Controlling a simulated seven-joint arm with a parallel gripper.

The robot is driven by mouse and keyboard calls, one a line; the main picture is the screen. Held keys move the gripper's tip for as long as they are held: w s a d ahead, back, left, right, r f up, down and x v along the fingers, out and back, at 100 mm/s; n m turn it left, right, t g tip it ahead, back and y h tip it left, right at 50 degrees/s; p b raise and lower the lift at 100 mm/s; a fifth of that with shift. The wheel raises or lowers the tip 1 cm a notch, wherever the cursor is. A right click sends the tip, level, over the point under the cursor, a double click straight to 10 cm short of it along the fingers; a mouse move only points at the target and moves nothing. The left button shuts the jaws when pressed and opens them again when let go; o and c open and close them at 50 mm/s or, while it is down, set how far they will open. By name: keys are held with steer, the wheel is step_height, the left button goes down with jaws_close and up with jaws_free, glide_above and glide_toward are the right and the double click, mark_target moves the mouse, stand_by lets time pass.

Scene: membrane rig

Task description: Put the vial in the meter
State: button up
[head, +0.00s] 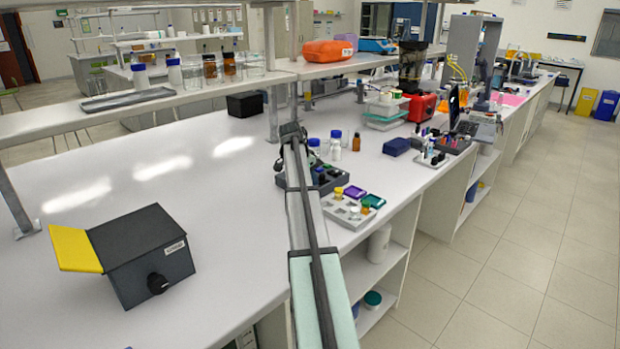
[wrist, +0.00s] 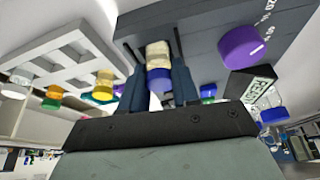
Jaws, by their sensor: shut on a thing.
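My gripper (wrist: 157,82) is shut on a small vial (wrist: 158,56) in the wrist view. The vial has a pale yellow body and a blue end between the dark fingers. In the head view my arm reaches over the bench and hides the vial. A dark grey box (head: 141,257) with a raised yellow flap (head: 76,250), a front knob and a small label stands at left. It may be the meter; I cannot read its label. My gripper is apart from it, farther back and to the right.
A light grey rack (head: 343,212) with small vials stands right of my arm. It appears to be the pale rack (wrist: 72,50) in the wrist view. A dark block with a purple disc (wrist: 242,47) is close beside my gripper. The left bench is mostly clear below a shelf (head: 130,105).

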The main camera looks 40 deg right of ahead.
stand_by(0.4)
steer(key=o, duration=1.2)
steer(key=shift+r, duration=0.15)
steer(key=shift+r, duration=2.85)
